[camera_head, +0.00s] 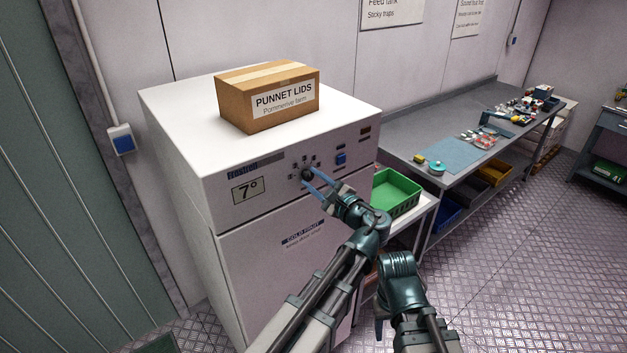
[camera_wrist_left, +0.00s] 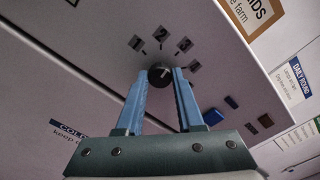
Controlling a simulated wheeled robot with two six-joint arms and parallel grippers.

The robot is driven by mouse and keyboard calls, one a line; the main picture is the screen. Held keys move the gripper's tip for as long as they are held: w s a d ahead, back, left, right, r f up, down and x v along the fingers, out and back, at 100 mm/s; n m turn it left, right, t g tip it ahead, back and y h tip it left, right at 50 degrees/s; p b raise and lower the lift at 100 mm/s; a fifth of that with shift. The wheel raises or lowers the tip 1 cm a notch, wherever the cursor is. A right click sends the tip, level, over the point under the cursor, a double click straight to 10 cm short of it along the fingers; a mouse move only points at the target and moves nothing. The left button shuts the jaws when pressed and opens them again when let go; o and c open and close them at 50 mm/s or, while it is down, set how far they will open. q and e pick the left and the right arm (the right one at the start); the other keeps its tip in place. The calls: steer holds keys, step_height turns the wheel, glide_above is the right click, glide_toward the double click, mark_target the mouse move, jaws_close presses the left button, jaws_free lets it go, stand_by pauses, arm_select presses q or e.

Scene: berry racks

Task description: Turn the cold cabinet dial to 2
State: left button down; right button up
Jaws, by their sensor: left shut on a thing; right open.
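The round black dial (camera_head: 305,173) is on the upper front panel of the white cold cabinet (camera_head: 180,128). In the left wrist view the dial (camera_wrist_left: 159,75) has a light pointer mark that slants to the upper right, roughly towards the 3. Labels 1, 2 and 3 stand in an arc above it, with another label at its right. My left gripper (camera_head: 310,178) is shut on the dial, with one blue finger (camera_wrist_left: 136,105) on each side. My right gripper (camera_head: 381,325) is low at the cabinet's right, open, its fingers mostly hidden.
A cardboard box (camera_head: 285,103) marked PUNNET LIDS sits on the cabinet. The panel has a display (camera_head: 249,189) reading 7° and a blue switch (camera_head: 340,159). A green crate (camera_head: 396,191) stands on a white stand at the right. A long grey bench (camera_head: 470,115) lies beyond.

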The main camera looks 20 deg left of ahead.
arm_select(q)
steer(key=n, duration=0.6)
steer(key=shift+s, duration=0.1)
stand_by(0.5)
steer(key=shift+f, duration=0.1)
steer(key=c, duration=0.5)
jaws_free()
